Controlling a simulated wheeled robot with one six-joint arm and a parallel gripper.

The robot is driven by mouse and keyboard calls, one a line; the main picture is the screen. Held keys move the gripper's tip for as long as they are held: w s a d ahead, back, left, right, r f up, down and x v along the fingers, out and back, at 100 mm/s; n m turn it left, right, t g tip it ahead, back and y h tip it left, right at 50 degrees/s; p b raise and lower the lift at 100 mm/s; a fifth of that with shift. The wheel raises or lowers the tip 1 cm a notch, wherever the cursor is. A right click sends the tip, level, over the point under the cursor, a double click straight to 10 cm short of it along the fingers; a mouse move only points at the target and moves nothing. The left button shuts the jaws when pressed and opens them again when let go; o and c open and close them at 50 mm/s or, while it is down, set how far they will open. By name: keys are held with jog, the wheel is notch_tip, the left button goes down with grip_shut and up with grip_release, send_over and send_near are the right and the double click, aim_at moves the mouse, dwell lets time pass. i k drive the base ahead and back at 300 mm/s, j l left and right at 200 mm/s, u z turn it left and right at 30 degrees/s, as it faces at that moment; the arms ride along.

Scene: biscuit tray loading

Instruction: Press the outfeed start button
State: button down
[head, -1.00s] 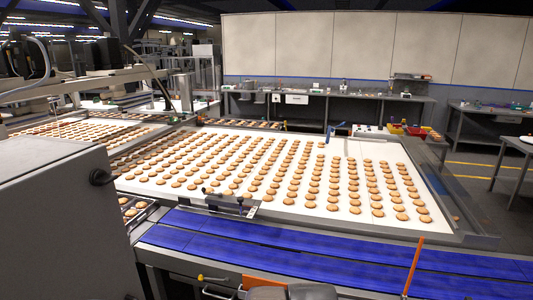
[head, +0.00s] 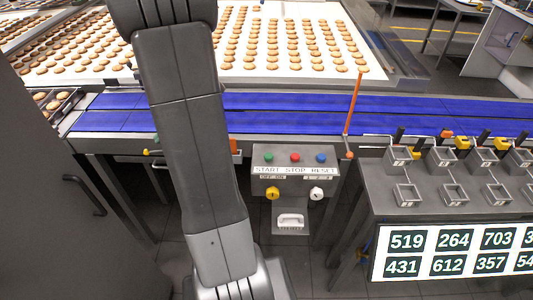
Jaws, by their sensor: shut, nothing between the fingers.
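The control box (head: 262,187) hangs at the front of the blue conveyor, in the middle of the head view. Its top row has a green button (head: 269,157) above the word START, a red button (head: 295,157) above STOP and a blue button (head: 320,157) above RESET. All three show clearly and nothing touches them. My arm rises just left of the box and runs out of the top of the picture. My gripper is not in view.
A yellow knob (head: 272,193) and a white knob (head: 317,193) sit below the buttons. An orange post (head: 353,103) stands right of the box. A grey bench (head: 375,200) with small bins and a number display (head: 455,250) is at the right. A grey cabinet (head: 50,180) fills the left.

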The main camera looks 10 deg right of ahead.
aim_at(268, 157)
jog(key=j, duration=0.3)
jog(key=i+j, duration=0.1)
jog(key=j, duration=0.2)
jog(key=z, duration=1.65)
